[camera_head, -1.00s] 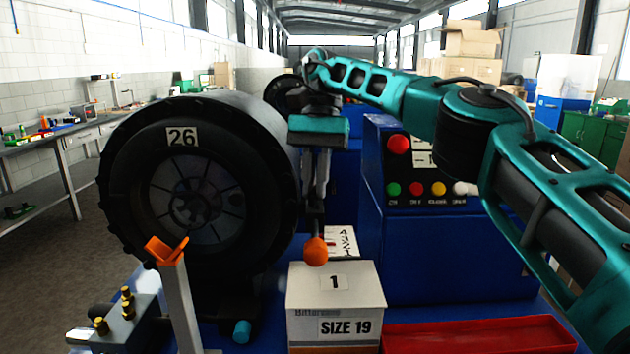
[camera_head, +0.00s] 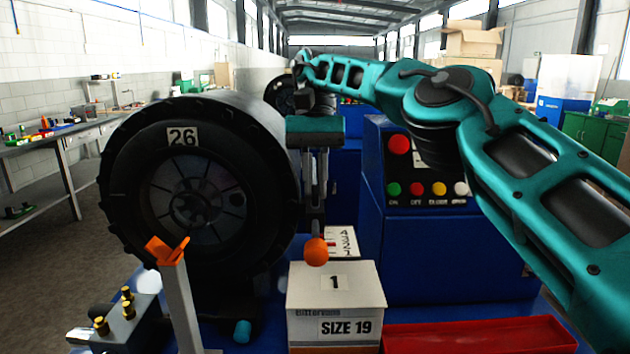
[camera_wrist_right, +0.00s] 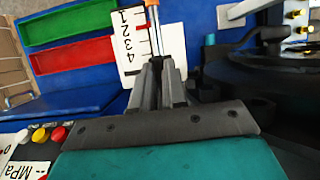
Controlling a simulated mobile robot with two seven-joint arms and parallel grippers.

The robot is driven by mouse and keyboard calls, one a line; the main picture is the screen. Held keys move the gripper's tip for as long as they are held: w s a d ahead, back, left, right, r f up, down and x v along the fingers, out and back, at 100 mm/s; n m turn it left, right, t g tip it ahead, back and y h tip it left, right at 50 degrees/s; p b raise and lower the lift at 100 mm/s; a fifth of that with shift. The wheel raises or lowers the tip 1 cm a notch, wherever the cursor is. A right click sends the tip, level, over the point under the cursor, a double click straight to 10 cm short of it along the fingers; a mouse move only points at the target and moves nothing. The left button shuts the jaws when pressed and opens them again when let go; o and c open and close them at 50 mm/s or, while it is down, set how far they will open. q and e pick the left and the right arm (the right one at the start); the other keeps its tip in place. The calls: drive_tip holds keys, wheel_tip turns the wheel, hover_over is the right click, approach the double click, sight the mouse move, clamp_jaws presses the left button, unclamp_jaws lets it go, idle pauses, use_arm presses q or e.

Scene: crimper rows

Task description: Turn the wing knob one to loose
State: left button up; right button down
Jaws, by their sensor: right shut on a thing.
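My right gripper (camera_head: 314,205) points down in the middle of the head view, between the black drum and the blue cabinet. Its fingers are shut on a thin rod with an orange end (camera_head: 316,251). In the wrist view the fingertips (camera_wrist_right: 160,66) close on this rod (camera_wrist_right: 154,35), which runs up to its orange end at the top edge. A white plate with numbers (camera_wrist_right: 130,45) lies behind the rod. I cannot tell which part is wing knob one; no wing shape shows clearly at the fingers. My left gripper is out of view.
The black drum marked 26 (camera_head: 275,170) is close at the left. A box marked SIZE 19 (camera_head: 335,305) stands below the orange end, with a red tray (camera_head: 480,335) beside it. The blue cabinet with buttons (camera_head: 440,250) is at the right. An orange V-shaped rest (camera_head: 167,250) tops a post.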

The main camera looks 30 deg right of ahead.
drive_tip(key=c, duration=1.2)
unclamp_jaws()
drive_tip(key=shift+o, duration=0.2)
drive_tip(key=shift+m, duration=0.3)
